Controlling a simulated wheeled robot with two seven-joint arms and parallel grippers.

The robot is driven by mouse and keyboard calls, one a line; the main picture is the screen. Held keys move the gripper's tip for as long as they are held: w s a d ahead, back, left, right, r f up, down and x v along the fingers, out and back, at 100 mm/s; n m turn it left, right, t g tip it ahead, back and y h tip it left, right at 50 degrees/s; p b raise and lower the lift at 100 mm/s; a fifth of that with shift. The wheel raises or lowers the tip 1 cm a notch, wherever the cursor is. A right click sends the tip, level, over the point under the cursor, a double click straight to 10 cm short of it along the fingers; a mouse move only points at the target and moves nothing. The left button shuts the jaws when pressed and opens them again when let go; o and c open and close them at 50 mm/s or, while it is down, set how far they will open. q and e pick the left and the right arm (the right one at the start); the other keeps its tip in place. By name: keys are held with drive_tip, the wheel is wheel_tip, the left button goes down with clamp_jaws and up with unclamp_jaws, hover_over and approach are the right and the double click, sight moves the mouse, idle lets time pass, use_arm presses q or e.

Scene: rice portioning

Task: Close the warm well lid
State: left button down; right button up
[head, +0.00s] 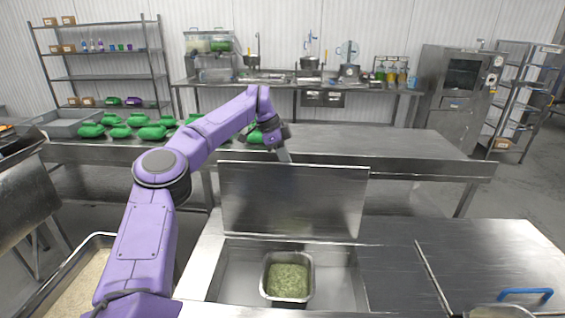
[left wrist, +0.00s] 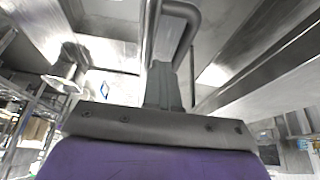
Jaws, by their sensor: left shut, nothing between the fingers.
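The warm well lid (head: 293,202) is a flat steel panel standing raised, close to upright, along the back of the open well (head: 335,277). A square steel pan (head: 287,297) with green contents sits inside the well. I cannot tell whether the fingers touch the lid. My right gripper is not in view.
A steel counter (head: 390,275) with a blue handle (head: 525,294) extends to the right of the well. Behind the lid is a long steel table (head: 370,142) with several green packs (head: 152,132) at its left. A rice-filled tray (head: 85,290) is at lower left.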

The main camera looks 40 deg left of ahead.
use_arm(q)
drive_tip(key=c, duration=1.1)
unclamp_jaws()
drive_tip(key=shift+d+f, duration=0.2)
drive_tip(key=shift+f, duration=0.8)
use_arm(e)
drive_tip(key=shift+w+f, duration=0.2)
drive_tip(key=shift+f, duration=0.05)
use_arm(q)
drive_tip(key=w+r+p, duration=0.1)
drive_tip(key=w+a+r+p, duration=0.1)
drive_tip(key=r, duration=0.1)
drive_tip(key=shift+a+r+p, duration=0.1)
drive_tip(key=shift+r+p, duration=0.2)
drive_tip(key=shift+p, duration=0.15)
drive_tip(key=shift+p+v, duration=2.8)
drive_tip(key=shift+v, duration=1.85)
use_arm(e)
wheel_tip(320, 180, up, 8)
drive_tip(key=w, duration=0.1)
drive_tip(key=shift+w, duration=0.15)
